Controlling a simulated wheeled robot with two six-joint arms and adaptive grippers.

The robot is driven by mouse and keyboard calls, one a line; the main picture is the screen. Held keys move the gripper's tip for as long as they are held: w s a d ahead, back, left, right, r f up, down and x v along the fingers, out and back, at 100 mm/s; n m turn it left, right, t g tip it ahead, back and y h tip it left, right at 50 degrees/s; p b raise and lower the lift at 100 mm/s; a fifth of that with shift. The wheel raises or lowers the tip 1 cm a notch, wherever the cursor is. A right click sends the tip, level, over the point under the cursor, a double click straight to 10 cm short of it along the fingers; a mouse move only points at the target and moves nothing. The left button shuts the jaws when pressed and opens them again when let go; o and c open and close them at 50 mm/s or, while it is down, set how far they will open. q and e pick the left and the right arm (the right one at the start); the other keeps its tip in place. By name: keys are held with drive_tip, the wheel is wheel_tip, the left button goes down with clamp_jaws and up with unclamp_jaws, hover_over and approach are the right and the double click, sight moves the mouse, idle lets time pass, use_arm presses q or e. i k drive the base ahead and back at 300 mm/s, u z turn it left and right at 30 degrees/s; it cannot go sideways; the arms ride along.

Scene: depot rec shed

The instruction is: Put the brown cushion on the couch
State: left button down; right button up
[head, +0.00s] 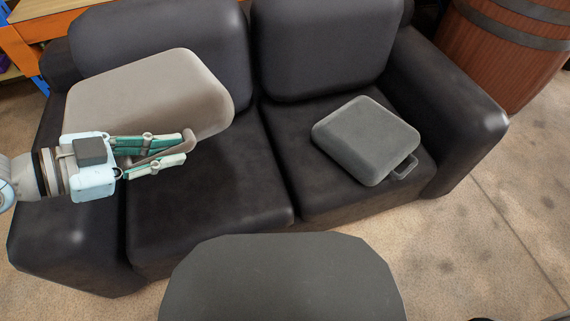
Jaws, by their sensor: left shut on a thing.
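The brown cushion (150,95), a greyish-brown rounded block, is held over the left seat of the black couch (210,205). My left gripper (187,148) comes in from the left and is shut on the cushion's near right edge. The cushion overlaps the left backrest in the picture. A dark shade shows on the left seat below it. Whether its underside touches the couch is hard to tell. My right gripper is not in view.
A grey case-like block (365,138) with a handle lies on the right seat. A wooden barrel (510,45) with dark bands stands behind the right armrest. An orange-framed shelf (22,45) is at the far left. The front of the left seat is clear.

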sight(200, 184)
drive_tip(key=z, duration=0.55)
drive_tip(key=k, duration=1.25)
drive_tip(key=z, duration=0.95)
drive_tip(key=i, duration=1.45)
drive_tip(key=u, duration=1)
drive_tip(key=i, duration=0.3)
drive_tip(key=u, duration=0.4)
